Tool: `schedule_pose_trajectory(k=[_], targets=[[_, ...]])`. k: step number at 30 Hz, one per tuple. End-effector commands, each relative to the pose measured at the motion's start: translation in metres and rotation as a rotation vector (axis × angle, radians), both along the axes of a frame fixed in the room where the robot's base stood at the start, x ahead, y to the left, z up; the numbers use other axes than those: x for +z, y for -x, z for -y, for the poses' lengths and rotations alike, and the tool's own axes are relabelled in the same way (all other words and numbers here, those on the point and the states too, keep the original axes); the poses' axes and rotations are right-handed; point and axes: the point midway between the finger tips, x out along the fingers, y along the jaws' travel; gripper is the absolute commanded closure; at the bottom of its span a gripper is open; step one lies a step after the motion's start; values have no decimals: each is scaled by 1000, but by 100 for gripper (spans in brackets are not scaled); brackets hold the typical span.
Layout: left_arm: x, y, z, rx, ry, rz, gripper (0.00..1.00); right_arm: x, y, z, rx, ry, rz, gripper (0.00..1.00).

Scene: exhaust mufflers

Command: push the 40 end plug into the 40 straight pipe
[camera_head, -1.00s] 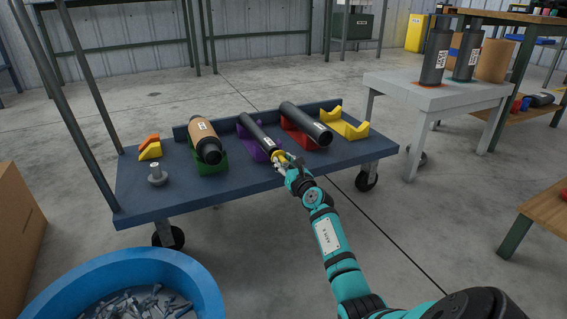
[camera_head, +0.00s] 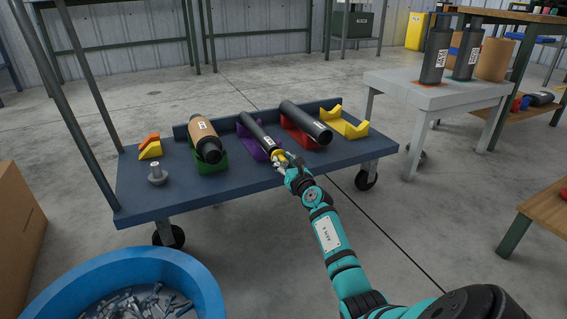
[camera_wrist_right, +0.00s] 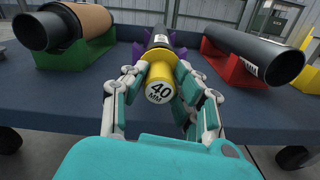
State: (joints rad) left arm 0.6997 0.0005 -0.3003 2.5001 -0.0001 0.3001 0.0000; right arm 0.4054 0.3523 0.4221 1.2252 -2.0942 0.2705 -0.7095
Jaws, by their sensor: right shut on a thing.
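The 40 end plug (camera_wrist_right: 159,88) is yellow with a white "40 MM" face and shows in the right wrist view. My right gripper (camera_head: 281,162) is shut on it, with one finger on each side. The 40 straight pipe (camera_head: 256,133) is thin and black and lies in a purple cradle (camera_head: 246,145). It also shows in the wrist view (camera_wrist_right: 159,39), in line behind the plug. The plug is at the pipe's near end; how deep it sits inside cannot be told. My left gripper is not in view.
A wider black pipe (camera_head: 305,124) lies in a red cradle to the right, and a brown-wrapped muffler (camera_head: 203,135) in a green cradle to the left. A yellow cradle (camera_head: 345,123) is empty. All stand on a blue cart (camera_head: 240,190). A blue tub (camera_head: 190,265) stands in front.

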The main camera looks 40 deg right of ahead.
Motion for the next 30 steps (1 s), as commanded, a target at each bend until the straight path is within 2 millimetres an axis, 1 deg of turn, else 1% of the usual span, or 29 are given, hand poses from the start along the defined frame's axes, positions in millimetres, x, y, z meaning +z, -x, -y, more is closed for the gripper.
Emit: schedule_pose_trajectory(k=[30], targets=[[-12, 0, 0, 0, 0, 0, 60, 0, -25, 8, 0, 1, 1, 100]])
